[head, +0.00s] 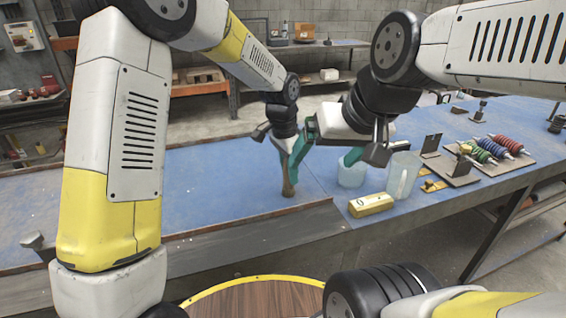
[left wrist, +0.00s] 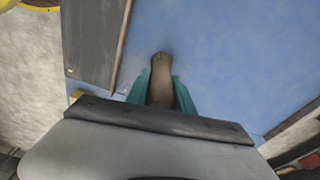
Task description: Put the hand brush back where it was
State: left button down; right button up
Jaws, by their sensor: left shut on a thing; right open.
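The hand brush (head: 289,187) shows as a brown, rounded piece below my left gripper (head: 289,165), close to the blue table top. I cannot tell whether it touches the table. My left gripper is shut on it with teal fingers. In the left wrist view the brown brush (left wrist: 162,75) sticks out between both teal fingers of my left gripper (left wrist: 162,92); its rest is hidden by the gripper. My right gripper (head: 352,157) is open, above the table by a clear container, partly hidden by its own arm.
Two clear cylinders (head: 404,178) (head: 351,176) and a yellow block (head: 371,205) stand right of the brush. Farther right is a board with red, blue and green coils (head: 497,150). A raised strip (head: 240,222) runs along the front edge. The blue table (head: 215,190) at left is clear.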

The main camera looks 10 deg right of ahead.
pick_arm(q)
jog(key=c, duration=1.1)
grip_release()
jog(key=shift+f, duration=0.1)
jog(key=r, duration=0.4)
jog(key=a+r, duration=0.1)
jog(key=r, duration=0.7)
jog(key=shift+s+a+r, duration=0.2)
jog(key=shift+s+a, duration=0.05)
jog(key=shift+s, duration=0.05)
jog(key=s+a+r+n+t, duration=0.1)
jog(key=s+a+r+n, duration=0.1)
jog(key=s+a+n, duration=0.3)
jog(key=s+a+r+n+t, duration=0.1)
jog(key=s+a+r+t, duration=0.15)
jog(key=a, duration=0.55)
jog(key=s+a+r+n, duration=0.3)
jog(key=s+a, duration=0.2)
jog(key=a, duration=0.1)
jog(key=s+a+f+n+t, duration=0.2)
jog(key=s+a+n, duration=0.2)
jog(key=s, duration=0.3)
jog(key=shift+s+a+f+n+h, duration=0.15)
jog(key=shift+a+f+n+h, duration=0.15)
jog(key=shift+a+h, duration=0.1)
jog(key=shift+r, duration=0.1)
